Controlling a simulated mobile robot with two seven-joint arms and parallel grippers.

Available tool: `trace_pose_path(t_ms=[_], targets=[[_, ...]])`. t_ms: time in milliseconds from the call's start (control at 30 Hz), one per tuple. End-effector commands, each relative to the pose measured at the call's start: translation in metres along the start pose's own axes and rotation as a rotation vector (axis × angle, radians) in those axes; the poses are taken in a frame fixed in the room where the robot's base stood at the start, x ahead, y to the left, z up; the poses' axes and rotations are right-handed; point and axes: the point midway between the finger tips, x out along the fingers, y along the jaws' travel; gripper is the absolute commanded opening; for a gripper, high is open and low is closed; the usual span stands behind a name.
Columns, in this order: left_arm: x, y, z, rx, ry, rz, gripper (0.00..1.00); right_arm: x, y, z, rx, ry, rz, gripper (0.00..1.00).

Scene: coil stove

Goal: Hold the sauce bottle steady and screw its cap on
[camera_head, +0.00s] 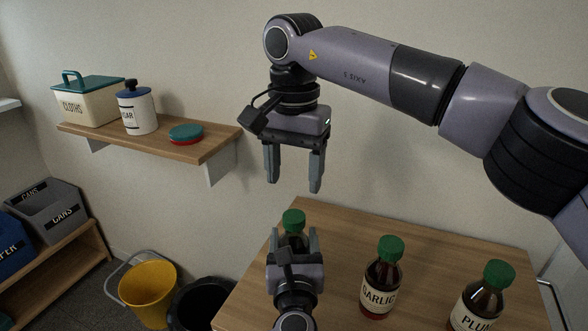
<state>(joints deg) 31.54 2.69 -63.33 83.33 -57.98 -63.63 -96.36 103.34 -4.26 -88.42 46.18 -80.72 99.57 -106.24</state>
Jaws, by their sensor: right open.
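A dark sauce bottle (293,241) with a green cap (293,220) stands upright near the table's left edge. The cap sits on top of the bottle; how tightly it is seated cannot be told. My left gripper (292,240) reaches in from below, its fingers on either side of the bottle and closed on it. It hides the bottle's lower part and label. My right gripper (292,188) hangs above the bottle in the picture, fingers pointing down, open and empty, apart from the cap.
A garlic bottle (380,279) and a plum bottle (480,300), both green-capped, stand to the right on the wooden table (430,240). A wall shelf (200,149) holds a cloths box, a white jar and a teal-and-red tin. A yellow bucket (147,290) and dark bin (203,305) stand left.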

Motion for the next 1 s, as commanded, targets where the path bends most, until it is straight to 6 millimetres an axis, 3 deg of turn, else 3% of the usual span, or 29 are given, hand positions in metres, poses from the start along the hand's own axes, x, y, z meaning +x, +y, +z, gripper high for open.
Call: trace_pose_path(t_ms=[367, 733, 1000], targets=[[0.0, 0.0, 0.0, 0.0, 0.001, 0.0, 0.0, 0.006, 0.0, 0.0, 0.002, -0.001, 0.0, 0.64], [0.0, 0.0, 0.0, 0.0, 0.001, 0.0, 0.0, 0.06, 0.001, 0.0, 0.003, -0.002, 0.002, 0.64], [0.0, 0.0, 0.0, 0.0, 0.001, 0.0, 0.0, 0.08, 0.0, 0.0, 0.004, 0.0, -0.001, 0.64]])
